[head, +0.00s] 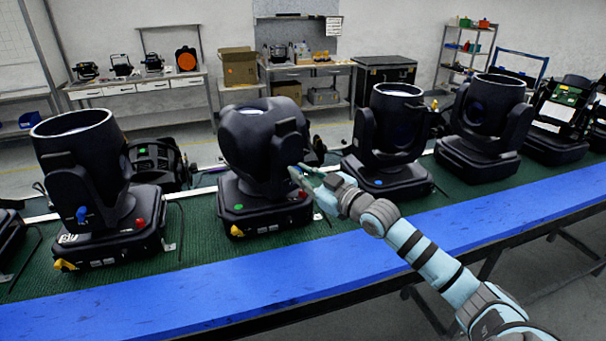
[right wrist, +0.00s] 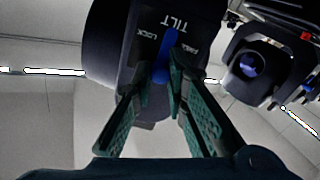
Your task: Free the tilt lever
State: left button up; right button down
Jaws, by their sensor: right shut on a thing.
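The black moving-head light (head: 245,150) stands second from the left among the large lights on the green bench top, with its wide head tipped. My right gripper (head: 300,176) is at the right side of its yoke. In the right wrist view, the blue tilt lever (right wrist: 161,72) lies on the yoke's dark side face, marked TILT, with LOCK on the left and a partly covered word on the right. The lever's end is between the fingertips of my right gripper (right wrist: 168,72), which is shut on it. The lever points between the two words. My left gripper is out of view.
A blue strip (head: 200,285) runs along the bench's front edge. A similar light (head: 85,170) with a blue lever stands at left, and another (head: 388,135) stands close on the right. Cables lie between them. Work tables and shelves stand behind.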

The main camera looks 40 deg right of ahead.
jog(key=shift+f, duration=0.1)
jog(key=shift+s+a+f+n+b, duration=0.1)
jog(key=shift+a+n+b, duration=0.15)
jog(key=shift+n+b, duration=0.55)
jog(key=shift+w+a+n+b, duration=0.1)
jog(key=shift+a+n+b, duration=0.2)
jog(key=shift+n, duration=0.9)
jog(key=shift+s+a+f+n+b, duration=0.1)
jog(key=shift+a+n+b, duration=0.1)
jog(key=shift+n+b, duration=0.6)
jog(key=c, duration=1.8)
grip_release()
jog(key=shift+o, duration=1.1)
jog(key=shift+w, duration=0.2)
